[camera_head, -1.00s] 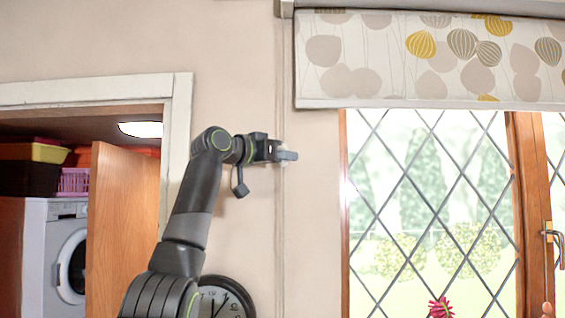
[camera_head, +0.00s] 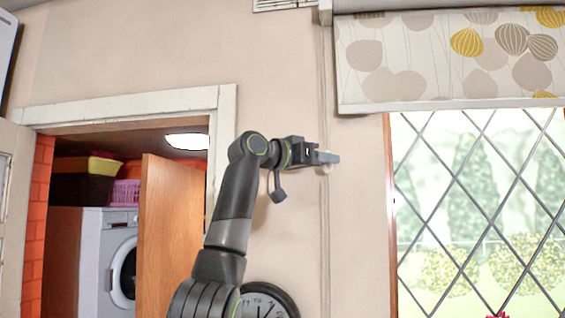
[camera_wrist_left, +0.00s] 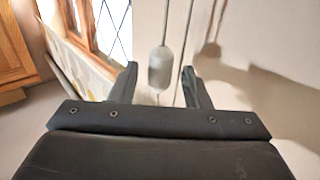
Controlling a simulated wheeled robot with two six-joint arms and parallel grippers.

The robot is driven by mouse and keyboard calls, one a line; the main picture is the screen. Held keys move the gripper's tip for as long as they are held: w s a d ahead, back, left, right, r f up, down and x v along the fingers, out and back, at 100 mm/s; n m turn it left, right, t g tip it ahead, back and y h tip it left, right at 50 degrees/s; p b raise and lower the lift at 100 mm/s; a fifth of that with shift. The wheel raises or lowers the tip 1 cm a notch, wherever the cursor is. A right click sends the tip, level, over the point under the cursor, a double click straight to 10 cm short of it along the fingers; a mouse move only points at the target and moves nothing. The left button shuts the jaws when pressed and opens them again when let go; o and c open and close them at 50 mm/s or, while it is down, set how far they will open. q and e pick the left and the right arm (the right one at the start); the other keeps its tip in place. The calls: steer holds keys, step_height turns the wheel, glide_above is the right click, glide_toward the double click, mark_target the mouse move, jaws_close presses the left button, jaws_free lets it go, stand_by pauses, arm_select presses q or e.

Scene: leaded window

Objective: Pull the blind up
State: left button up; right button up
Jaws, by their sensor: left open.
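My left gripper (camera_head: 332,158) is at the cord, well below the blind. In the left wrist view the open fingers of my left gripper (camera_wrist_left: 160,85) stand on either side of a grey cord weight (camera_wrist_left: 160,68) and a second cord strand (camera_wrist_left: 182,50). Neither finger visibly touches the weight. My right gripper is not in view.
The leaded window (camera_head: 475,200) is right of the cord. The wall around the cord is bare.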

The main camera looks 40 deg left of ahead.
arm_select(q)
steer(key=b+v, duration=0.6)
steer(key=v, duration=0.9)
steer(key=shift+b, duration=0.4)
steer(key=shift+a, duration=0.1)
